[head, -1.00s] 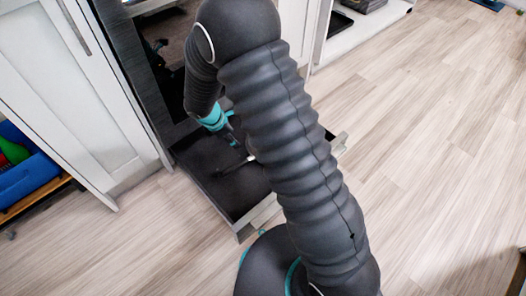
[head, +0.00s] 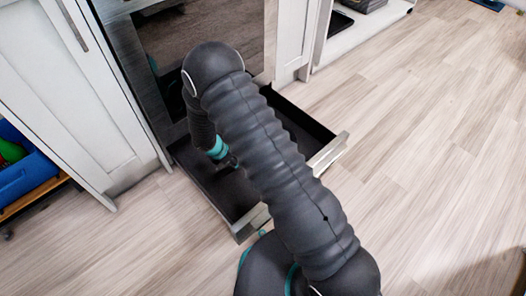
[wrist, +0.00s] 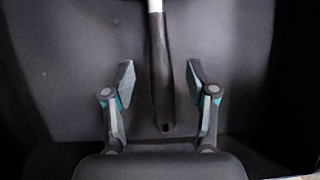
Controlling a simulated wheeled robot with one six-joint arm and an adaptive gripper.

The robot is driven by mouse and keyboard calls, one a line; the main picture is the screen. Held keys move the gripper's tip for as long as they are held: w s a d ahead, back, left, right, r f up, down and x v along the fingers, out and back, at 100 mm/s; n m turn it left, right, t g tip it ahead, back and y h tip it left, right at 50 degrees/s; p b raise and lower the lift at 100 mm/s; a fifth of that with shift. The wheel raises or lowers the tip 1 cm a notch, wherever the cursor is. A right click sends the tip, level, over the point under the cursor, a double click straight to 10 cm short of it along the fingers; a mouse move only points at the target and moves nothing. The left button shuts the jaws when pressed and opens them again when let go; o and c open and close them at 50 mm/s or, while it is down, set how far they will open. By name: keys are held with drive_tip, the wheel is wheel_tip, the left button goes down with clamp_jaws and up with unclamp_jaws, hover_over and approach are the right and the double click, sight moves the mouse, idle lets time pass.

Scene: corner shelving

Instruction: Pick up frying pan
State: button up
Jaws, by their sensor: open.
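The frying pan shows only as its dark handle (wrist: 162,85) with a silver neck (wrist: 155,5) at the top edge of the wrist view. The pan's body is out of that view. My gripper (wrist: 161,74) is open, with one finger on each side of the handle and a gap on both sides. In the head view my gripper (head: 229,162) is low in the open drawer (head: 240,229), partly hidden by my arm. The pan is hidden there behind my arm.
The drawer has a dark floor and a metal front edge, below a dark-framed oven-like unit (head: 205,40). A white cabinet door (head: 85,90) stands at left, with a blue bin (head: 30,178) beside it. The wooden floor (head: 430,130) is clear at right.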

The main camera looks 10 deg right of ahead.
drive_tip(key=shift+b+x, duration=0.45)
drive_tip(key=shift+x, duration=2.4)
clamp_jaws()
